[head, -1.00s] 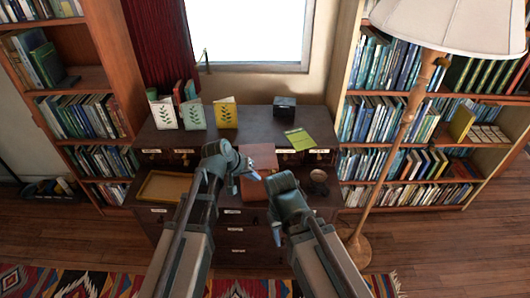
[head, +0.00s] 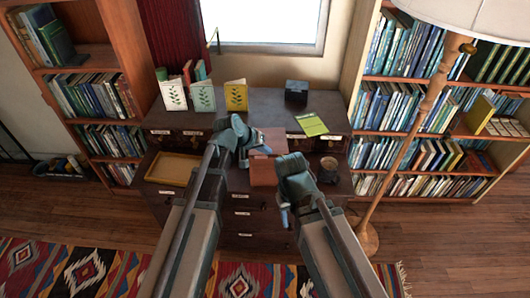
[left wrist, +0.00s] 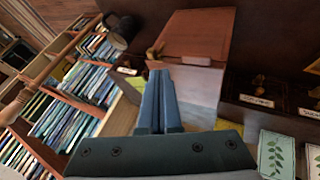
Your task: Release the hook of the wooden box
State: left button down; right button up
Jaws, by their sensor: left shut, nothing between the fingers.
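The wooden box (head: 264,173) is reddish brown and sits on the dark cabinet, between my two arms. In the left wrist view its lid (left wrist: 197,32) and a pale, glossy side show, and the lid looks closed. A small brass piece, apparently the hook (left wrist: 154,53), is at the lid's edge. My left gripper (head: 253,144) is shut and empty over the back part of the box. In the left wrist view its fingertips (left wrist: 160,73) are just below the brass piece; whether they touch is unclear. My right gripper (head: 284,216) hangs at the right; its finger gap is not visible.
A yellow tray (head: 150,168) lies left of my left arm. A dark mug (head: 328,170) stands right of the box. Behind are upright cards (head: 203,97), a green booklet (head: 311,124) and a dark cube (head: 297,91). A lamp (head: 408,130) stands right.

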pick_arm(q)
jog(key=b+x, duration=0.5)
jog(key=x, duration=0.3)
jog(key=shift+b, duration=0.3)
